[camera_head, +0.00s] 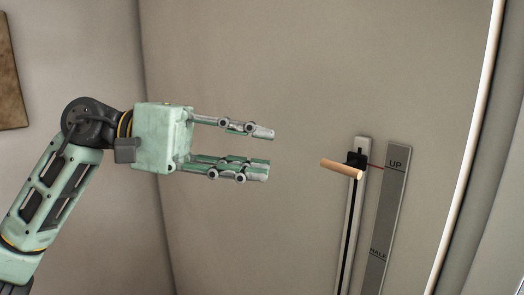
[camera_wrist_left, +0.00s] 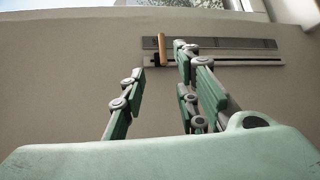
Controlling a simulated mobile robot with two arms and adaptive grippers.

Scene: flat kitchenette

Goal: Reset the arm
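My left gripper (camera_head: 268,152) comes in from the left in the head view, its fingers pointing right. Its fingers are spread apart with nothing between them, and it also shows open in the left wrist view (camera_wrist_left: 160,78). A light wooden handle (camera_head: 341,169) sits on a black slider (camera_head: 356,158) near the top of a vertical rail (camera_head: 350,215). The handle is to the right of the fingertips, with a visible gap. It also shows in the left wrist view (camera_wrist_left: 161,48), beyond the fingers. My right gripper is in neither view.
A grey label plate (camera_head: 388,215) beside the rail reads "UP" at its top and "HALF" lower down. A thin red pointer (camera_head: 376,167) lies just below "UP". A brown panel (camera_head: 10,75) hangs at the far left. The wall around the gripper is bare.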

